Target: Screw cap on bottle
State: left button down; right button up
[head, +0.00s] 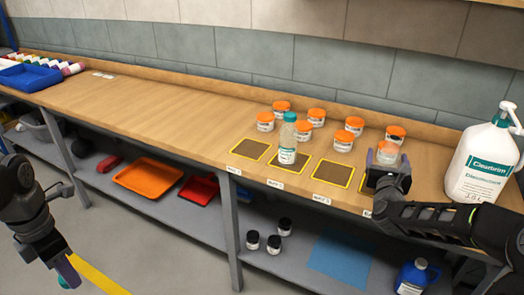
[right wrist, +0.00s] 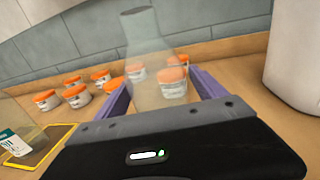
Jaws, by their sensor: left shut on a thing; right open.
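A clear, see-through bottle (right wrist: 150,65) with a grey top and no teal cap on it stands between the fingers of my right gripper (right wrist: 160,90) in the right wrist view. The right gripper is open around it; its base is hidden by the gripper. In the head view the right gripper (head: 386,160) is at the bench's right part, and the clear bottle is hard to make out there. My left gripper (head: 68,270) hangs at the lower left, clear of the bench, shut on a small teal thing (head: 64,283), likely the cap, mostly hidden. Another bottle with a teal top (head: 288,140) stands upright on the bench.
Several orange-lidded jars (head: 343,140) stand behind the bottles. Yellow-edged dark mats (head: 333,172) line the bench front. A large white pump jug (head: 480,165) stands at the right. A blue tray (head: 30,77) is far left. The bench's left-middle is clear.

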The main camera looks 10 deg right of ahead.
jog(key=shift+c, duration=0.4)
jog(key=c, duration=1.4)
